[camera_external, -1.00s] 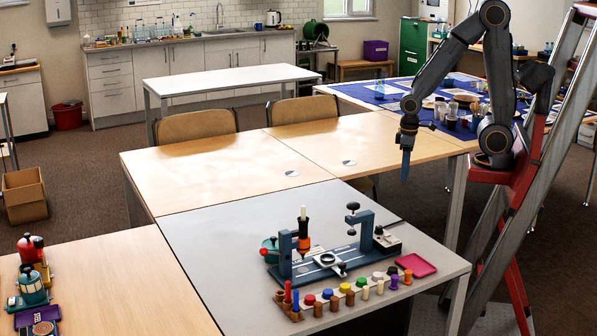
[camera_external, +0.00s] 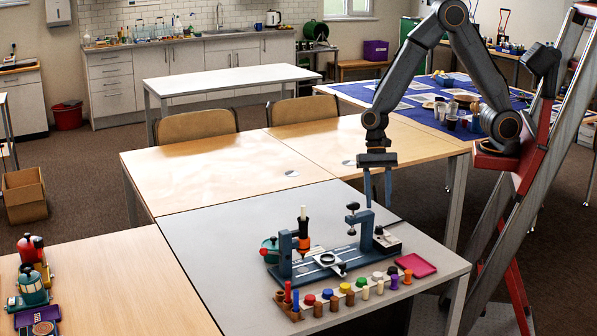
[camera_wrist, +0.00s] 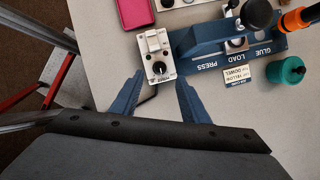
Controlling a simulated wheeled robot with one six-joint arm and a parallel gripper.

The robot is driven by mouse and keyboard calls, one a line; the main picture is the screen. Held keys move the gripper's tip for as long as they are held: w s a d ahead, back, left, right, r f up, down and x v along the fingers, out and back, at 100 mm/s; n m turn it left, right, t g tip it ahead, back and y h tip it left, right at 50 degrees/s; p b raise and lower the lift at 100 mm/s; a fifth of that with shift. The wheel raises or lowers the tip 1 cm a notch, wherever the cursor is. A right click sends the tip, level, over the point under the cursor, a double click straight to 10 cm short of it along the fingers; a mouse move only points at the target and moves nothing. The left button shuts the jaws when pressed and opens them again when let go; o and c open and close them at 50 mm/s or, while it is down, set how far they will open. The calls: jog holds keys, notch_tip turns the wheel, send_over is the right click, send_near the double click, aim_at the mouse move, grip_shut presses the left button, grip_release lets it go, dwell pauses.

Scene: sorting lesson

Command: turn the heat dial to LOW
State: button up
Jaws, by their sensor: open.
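A black round dial (camera_wrist: 159,68) sits on a small white box (camera_wrist: 153,45) in the wrist view, with small lettering I cannot read. Its exact setting is too small to tell. In the external view, the white box (camera_external: 388,249) with a dark top stands at the right end of the blue press fixture (camera_external: 315,268); its dial is not clear there. My gripper (camera_external: 378,204) is open and empty, pointing down above the grey table behind the fixture. In the wrist view, my gripper (camera_wrist: 160,78) has its blue fingers on either side of the dial in the picture, apparently above it.
A pink tray (camera_external: 416,265) lies right of the fixture. A wooden rack of coloured pegs (camera_external: 346,292) stands in front. A teal pot (camera_wrist: 286,71) and an orange-and-black tool (camera_external: 303,234) are at the fixture's left. The grey table (camera_external: 215,240) is clear on the left.

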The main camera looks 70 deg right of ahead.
aim_at(379, 226)
jog(key=x, duration=0.7)
jog(key=shift+a+f, duration=0.1)
jog(key=shift+f, duration=0.2)
jog(key=c, duration=1)
